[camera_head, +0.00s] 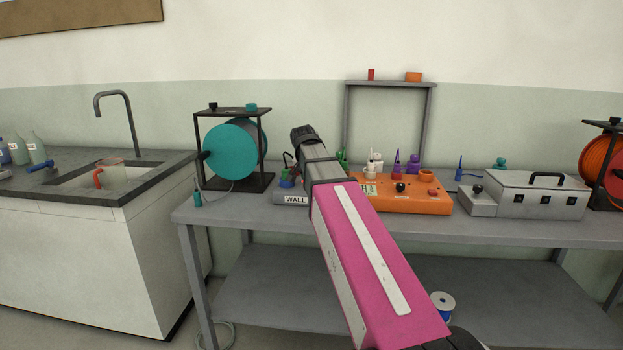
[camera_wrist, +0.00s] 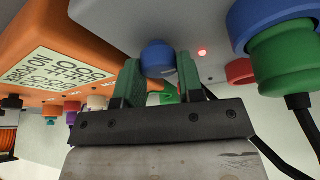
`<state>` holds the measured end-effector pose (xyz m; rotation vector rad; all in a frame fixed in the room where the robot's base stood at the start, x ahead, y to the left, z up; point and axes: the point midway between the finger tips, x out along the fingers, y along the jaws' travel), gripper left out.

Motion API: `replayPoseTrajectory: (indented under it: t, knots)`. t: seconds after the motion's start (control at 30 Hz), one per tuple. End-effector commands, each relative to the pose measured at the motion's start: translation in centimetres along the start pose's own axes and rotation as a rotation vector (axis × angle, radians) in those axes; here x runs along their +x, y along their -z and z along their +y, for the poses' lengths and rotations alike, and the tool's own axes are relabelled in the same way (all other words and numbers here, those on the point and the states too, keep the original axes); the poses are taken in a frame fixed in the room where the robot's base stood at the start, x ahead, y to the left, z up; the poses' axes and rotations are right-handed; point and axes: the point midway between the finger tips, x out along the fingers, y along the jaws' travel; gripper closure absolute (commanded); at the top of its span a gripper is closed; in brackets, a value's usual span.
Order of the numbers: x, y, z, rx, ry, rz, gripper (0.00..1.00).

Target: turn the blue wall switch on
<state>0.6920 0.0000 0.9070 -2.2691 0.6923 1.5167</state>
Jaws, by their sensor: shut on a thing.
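The blue wall switch (camera_wrist: 158,59) is a round knob on the underside, as pictured, of a pale grey box (camera_wrist: 130,20) in the wrist view. My gripper (camera_wrist: 157,72) has its two green fingers on either side of the knob, shut on it. A small red light (camera_wrist: 202,51) glows on the box beside the knob. In the head view the grey box labelled WALL (camera_head: 292,198) sits on the bench, partly hidden by my arm. The switch and my fingertips cannot be made out there.
An orange box (camera_head: 415,200) with knobs stands right of the WALL box. A blue and green plug (camera_wrist: 285,60) with a black cable is close to my gripper. A teal reel (camera_head: 232,150) stands left, and a grey case (camera_head: 535,195) stands right on the bench (camera_head: 240,215).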

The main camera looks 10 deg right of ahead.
Motion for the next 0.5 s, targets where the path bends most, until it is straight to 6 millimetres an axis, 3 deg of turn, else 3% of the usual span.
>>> replayPoseTrajectory:
  t: [0.07,0.1,0.17,0.5]
  knots:
    - [-0.05,0.09,-0.05,0.001,0.001,0.002,0.89]
    - [-0.05,0.08,-0.05,0.001,0.001,0.002,0.59]
    - [-0.04,0.08,-0.05,0.001,0.001,0.002,0.40]
    - [-0.20,0.03,-0.02,-0.001,0.001,0.001,0.40]
